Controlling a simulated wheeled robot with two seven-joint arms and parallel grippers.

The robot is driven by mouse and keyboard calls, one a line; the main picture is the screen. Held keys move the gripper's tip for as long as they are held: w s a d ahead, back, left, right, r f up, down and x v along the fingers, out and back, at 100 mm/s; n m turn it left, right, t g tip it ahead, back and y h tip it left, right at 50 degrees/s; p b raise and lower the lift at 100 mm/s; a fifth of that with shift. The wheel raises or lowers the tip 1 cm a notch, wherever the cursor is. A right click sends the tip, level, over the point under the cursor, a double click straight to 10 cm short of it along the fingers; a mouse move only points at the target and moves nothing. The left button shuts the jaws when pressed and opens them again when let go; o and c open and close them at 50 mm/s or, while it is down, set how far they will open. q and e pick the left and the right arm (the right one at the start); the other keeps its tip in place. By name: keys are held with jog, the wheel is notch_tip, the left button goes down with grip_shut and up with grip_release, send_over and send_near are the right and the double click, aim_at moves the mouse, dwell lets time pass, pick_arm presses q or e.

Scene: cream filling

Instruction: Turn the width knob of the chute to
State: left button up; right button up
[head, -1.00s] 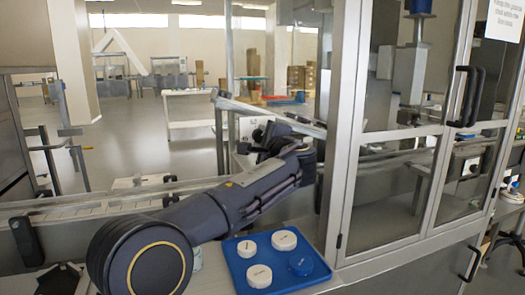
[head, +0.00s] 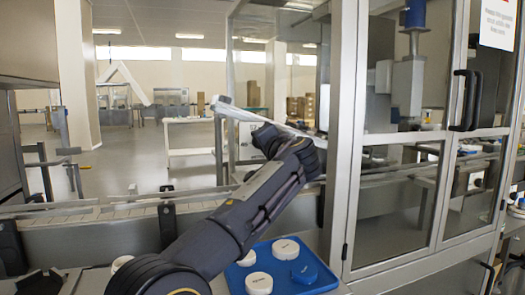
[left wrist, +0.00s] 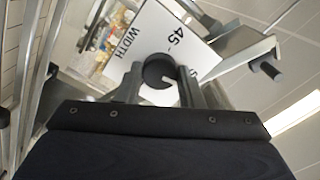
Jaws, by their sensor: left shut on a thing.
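In the left wrist view, the round black width knob (left wrist: 158,70) sits on a white scale plate (left wrist: 150,32) printed "WIDTH" and "45". A further marking at the plate's right is partly hidden by a finger. A pale pointer line on the knob points to the picture's right and slightly down. My left gripper (left wrist: 160,80) has a finger on either side of the knob and is shut on it. In the head view, the grey chute rail (head: 262,116) slopes beyond my left forearm, and the knob is hidden. My right gripper is not in view.
A blue tray (head: 322,285) with white round pieces and a blue one stands below my left arm. A conveyor (head: 110,238) runs behind the arm. A glass-doored cabinet (head: 352,150) with black handles stands close on the right.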

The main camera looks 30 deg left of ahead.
pick_arm(q)
jog(key=shift+f+n, duration=0.1)
jog(key=shift+n, duration=0.5)
jog(key=shift+b, duration=0.3)
jog(key=o, duration=1)
jog(key=v, duration=0.7)
jog(key=shift+s+d+b, duration=0.25)
jog(key=shift+d+b, duration=0.05)
